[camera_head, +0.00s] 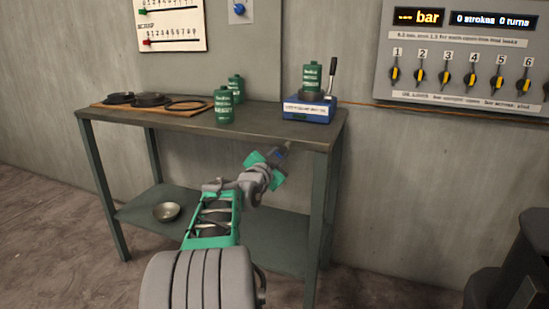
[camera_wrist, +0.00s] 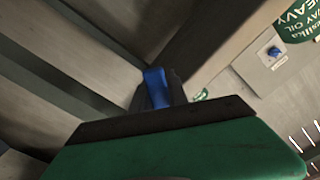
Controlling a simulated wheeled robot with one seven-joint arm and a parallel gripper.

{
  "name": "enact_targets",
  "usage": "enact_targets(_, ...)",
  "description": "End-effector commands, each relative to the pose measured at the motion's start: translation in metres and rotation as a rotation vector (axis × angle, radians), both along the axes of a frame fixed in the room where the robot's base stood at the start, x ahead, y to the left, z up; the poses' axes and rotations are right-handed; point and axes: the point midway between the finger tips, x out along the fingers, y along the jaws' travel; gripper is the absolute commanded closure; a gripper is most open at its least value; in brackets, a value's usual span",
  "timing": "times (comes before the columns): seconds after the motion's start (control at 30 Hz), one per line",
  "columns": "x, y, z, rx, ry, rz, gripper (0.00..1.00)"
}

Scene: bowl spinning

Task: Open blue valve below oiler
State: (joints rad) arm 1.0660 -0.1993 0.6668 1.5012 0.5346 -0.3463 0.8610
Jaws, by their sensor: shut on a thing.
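The oiler (camera_head: 308,110) is a blue box on the right end of the bench, with a green bottle and an upright lever on top. Below it, by the bench's front edge, a small blue valve handle (camera_head: 279,154) shows at the tip of my gripper (camera_head: 276,157). In the wrist view the blue handle (camera_wrist: 157,88) stands upright against the dark pad of my green gripper finger (camera_wrist: 160,125). My gripper is shut on the handle. The valve body is mostly hidden by the gripper.
The bench (camera_head: 180,122) also bears green bottles (camera_head: 224,106) and a wooden board with black rings (camera_head: 150,100). A bowl (camera_head: 166,212) sits on the lower shelf. A blue knob (camera_head: 239,8) is on the wall, and a gauge panel (camera_head: 465,50) hangs right.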

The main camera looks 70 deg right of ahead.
Motion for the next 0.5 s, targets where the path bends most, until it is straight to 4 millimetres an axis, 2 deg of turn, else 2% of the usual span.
enact_targets(0.13,-0.0006,0.0000,0.0006,-0.001,0.001,-0.002,1.00)
enact_targets(0.17,-0.0006,0.0000,0.0007,-0.001,0.001,-0.002,0.78)
enact_targets(0.4,0.0017,0.0011,0.0013,-0.003,0.001,0.002,0.58)
enact_targets(0.5,0.0032,0.0012,0.0020,-0.004,0.000,0.005,0.58)
